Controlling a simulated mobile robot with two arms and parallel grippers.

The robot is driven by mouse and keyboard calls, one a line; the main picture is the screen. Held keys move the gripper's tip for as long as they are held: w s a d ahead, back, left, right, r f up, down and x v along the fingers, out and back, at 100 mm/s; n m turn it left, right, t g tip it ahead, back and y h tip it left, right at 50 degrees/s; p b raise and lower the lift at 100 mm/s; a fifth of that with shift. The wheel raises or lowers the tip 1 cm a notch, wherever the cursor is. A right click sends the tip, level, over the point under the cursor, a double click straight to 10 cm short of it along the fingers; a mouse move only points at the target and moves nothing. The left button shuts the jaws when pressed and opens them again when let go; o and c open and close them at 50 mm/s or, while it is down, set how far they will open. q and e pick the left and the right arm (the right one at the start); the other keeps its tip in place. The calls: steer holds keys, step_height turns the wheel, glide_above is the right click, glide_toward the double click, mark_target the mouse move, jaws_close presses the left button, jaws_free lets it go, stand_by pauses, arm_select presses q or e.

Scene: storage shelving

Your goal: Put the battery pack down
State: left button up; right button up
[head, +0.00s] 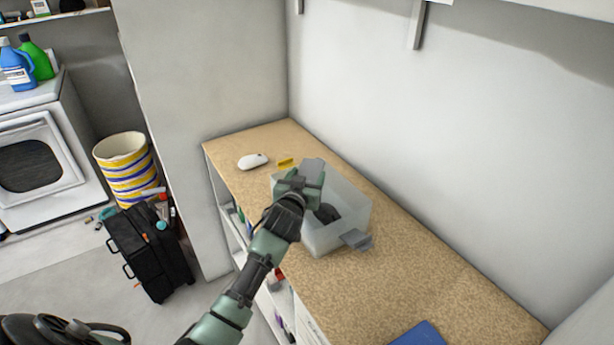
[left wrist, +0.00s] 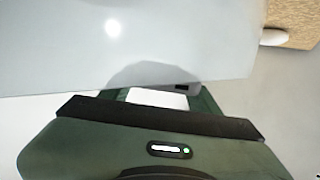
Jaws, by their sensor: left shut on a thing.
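My left gripper (head: 305,181) is at the far left end of a translucent bin (head: 345,232) on the counter. It is shut on a grey block (head: 313,166), taken as the battery pack, which shows just beyond the fingers. I cannot tell whether it touches the bin's rim. In the left wrist view a large smooth pale grey face (left wrist: 110,45) fills the top and hides the fingertips; I cannot tell whether it is the pack or the bin. My right gripper is not in view.
A dark item (head: 327,213) lies in the bin, and a grey tab (head: 357,240) juts from its near end. A white mouse (head: 252,161) and a yellow item (head: 286,161) lie behind. The speckled counter (head: 430,265) is bare up to a blue item (head: 418,334). A wall runs along the right.

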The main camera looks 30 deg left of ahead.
arm_select(q)
steer(key=shift+f, duration=0.35)
steer(key=o, duration=1.6)
steer(key=shift+r, duration=0.5)
steer(key=shift+s+r, duration=0.15)
steer(key=shift+s, duration=0.05)
steer(key=b+v, duration=0.1)
steer(key=v, duration=1)
steer(key=shift+s+d+b, duration=0.15)
steer(key=shift+s+b, duration=0.15)
steer(key=shift+b, duration=0.05)
steer(key=shift+r, duration=0.15)
